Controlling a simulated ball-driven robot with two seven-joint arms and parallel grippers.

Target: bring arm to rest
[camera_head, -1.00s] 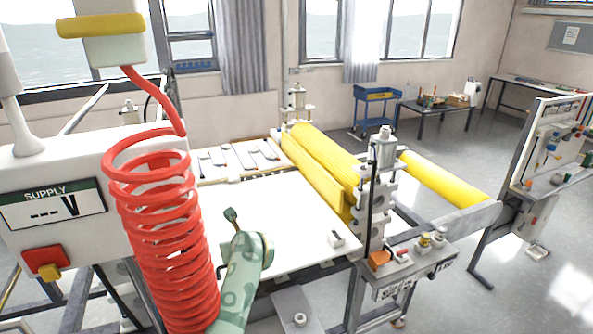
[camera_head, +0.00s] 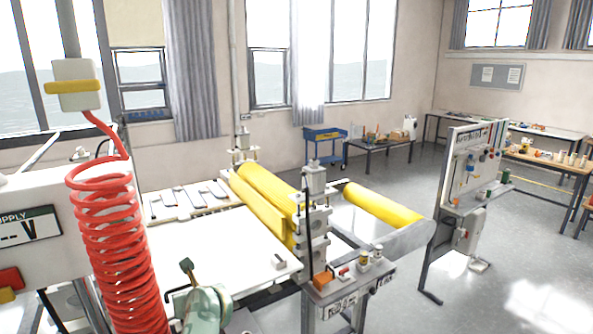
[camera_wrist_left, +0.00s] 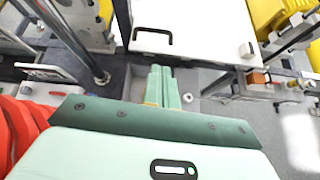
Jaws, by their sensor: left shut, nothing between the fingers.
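In the head view my left arm comes up from the bottom, and its gripper (camera_head: 187,268) shows as a small dark green tip just in front of the white bed of the laminating machine (camera_head: 215,245). In the left wrist view the gripper's pale green fingers (camera_wrist_left: 163,88) lie side by side, shut, with nothing between them. My right gripper is in neither view.
A red coiled hose (camera_head: 115,250) hangs close to the left of my arm, beside the supply box (camera_head: 30,240). Yellow rollers (camera_head: 265,200) stand behind the bed. A tool panel (camera_head: 470,165) stands at the right. Open floor (camera_head: 400,180) lies beyond the machine.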

